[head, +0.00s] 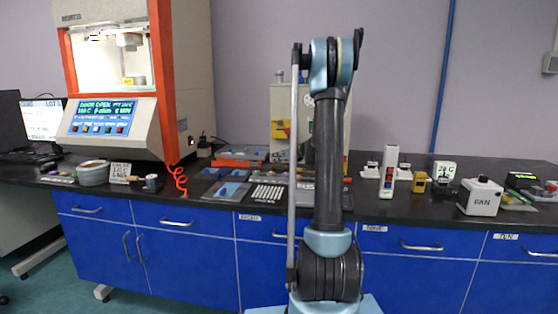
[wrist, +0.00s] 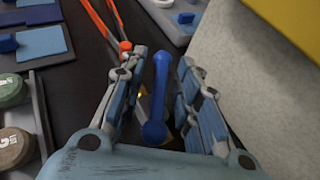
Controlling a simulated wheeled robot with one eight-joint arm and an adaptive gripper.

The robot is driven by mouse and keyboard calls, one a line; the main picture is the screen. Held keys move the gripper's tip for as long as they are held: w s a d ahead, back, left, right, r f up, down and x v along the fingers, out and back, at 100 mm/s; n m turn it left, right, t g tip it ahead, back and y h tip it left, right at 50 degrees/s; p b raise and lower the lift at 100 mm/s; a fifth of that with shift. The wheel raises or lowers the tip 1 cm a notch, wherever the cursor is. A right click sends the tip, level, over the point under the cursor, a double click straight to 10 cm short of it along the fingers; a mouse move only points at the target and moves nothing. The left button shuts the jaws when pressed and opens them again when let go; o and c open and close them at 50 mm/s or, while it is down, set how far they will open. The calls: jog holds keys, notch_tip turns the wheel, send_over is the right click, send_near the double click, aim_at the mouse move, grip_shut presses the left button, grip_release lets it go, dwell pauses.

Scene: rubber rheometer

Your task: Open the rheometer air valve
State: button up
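A blue bar-shaped handle (wrist: 160,98) with rounded ends lies between the fingers of my gripper (wrist: 164,62) in the wrist view. A small brass-coloured bit shows beside it, so it looks like the air valve's lever. My fingers stand apart on either side, with a visible gap at least on the right; contact on the left is hard to tell. In the head view the rheometer (head: 108,115), with its orange frame and lit screen, stands at the left. My arm stands upright in the middle there and hides the gripper and the handle.
A pale cabinet wall (wrist: 262,85) rises close to the right of my gripper. Orange-handled tongs or pliers (wrist: 101,22) lie just ahead to the left. Round tins (wrist: 14,148) sit in a tray at the left.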

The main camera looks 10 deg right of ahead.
grip_shut()
jog(key=shift+n+g+y, duration=0.8)
jog(key=shift+n+y, duration=0.1)
jog(key=shift+n, duration=0.1)
jog(key=shift+n+g+y, duration=0.9)
jog(key=shift+n+g, duration=0.2)
jog(key=shift+n, duration=0.1)
jog(key=shift+s+a, duration=0.1)
grip_release()
